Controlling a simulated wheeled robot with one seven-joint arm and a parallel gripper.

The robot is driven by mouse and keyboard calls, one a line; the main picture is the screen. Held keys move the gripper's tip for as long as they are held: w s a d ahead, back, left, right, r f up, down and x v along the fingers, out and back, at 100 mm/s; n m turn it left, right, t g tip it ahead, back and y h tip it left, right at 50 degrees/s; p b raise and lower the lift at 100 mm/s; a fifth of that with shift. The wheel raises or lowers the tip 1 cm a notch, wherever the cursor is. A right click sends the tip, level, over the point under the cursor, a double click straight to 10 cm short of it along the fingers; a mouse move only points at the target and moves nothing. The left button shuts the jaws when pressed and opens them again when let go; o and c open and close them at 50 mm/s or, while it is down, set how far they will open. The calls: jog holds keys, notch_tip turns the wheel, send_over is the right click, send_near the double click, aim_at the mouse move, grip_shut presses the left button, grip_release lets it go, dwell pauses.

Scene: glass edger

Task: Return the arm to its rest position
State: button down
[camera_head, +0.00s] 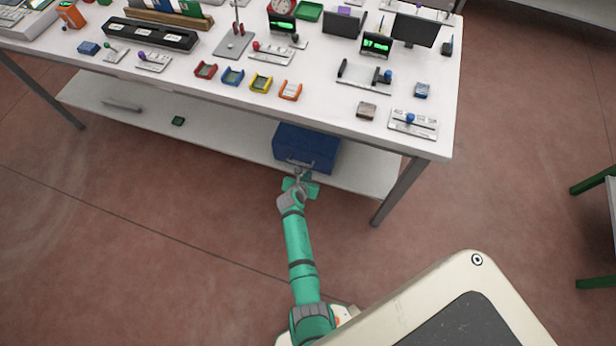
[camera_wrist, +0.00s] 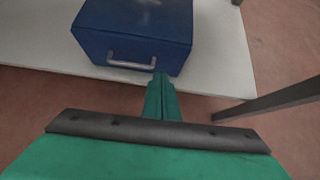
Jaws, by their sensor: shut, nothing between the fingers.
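My green arm (camera_head: 299,250) reaches forward from my base toward the lower shelf of the white table. My gripper (camera_head: 302,176) is at its end, just in front of a blue box (camera_head: 308,147) with a metal handle on its front. In the wrist view the gripper's fingers (camera_wrist: 161,82) are together and hold nothing. Their tips show close to the handle (camera_wrist: 131,62) of the blue box (camera_wrist: 135,25). I cannot tell whether they touch it.
The white tabletop (camera_head: 330,95) above carries small trays, displays and gauges. A table leg (camera_head: 398,190) stands right of my gripper. The floor (camera_head: 130,230) left of my arm is clear.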

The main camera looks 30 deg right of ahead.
jog(key=shift+s+r, duration=0.55)
jog(key=shift+s, duration=0.15)
jog(key=shift+a, duration=0.1)
jog(key=s+a+r+m+t+y, duration=0.2)
jog(key=s+a+r+m, duration=0.3)
jog(key=s+a, duration=0.5)
jog(key=s+a+r+m+t+y, duration=0.2)
jog(key=s+a+r+m+t, duration=0.1)
jog(key=s+a+m, duration=0.65)
jog(key=s+a+r+m+t+y, duration=0.1)
jog(key=s+r+m, duration=0.3)
jog(key=r, duration=0.5)
jog(key=s+a+r+m+t+y, duration=0.1)
jog(key=s+a+r+m, duration=0.3)
jog(key=r, duration=0.5)
jog(key=s+a+r+m+t+y, duration=0.1)
jog(key=s+a+r+m, duration=0.2)
jog(key=s+r, duration=0.4)
notch_tip(320, 180, up, 2)
jog(key=shift+m+t, duration=0.4)
jog(key=shift+m, duration=0.15)
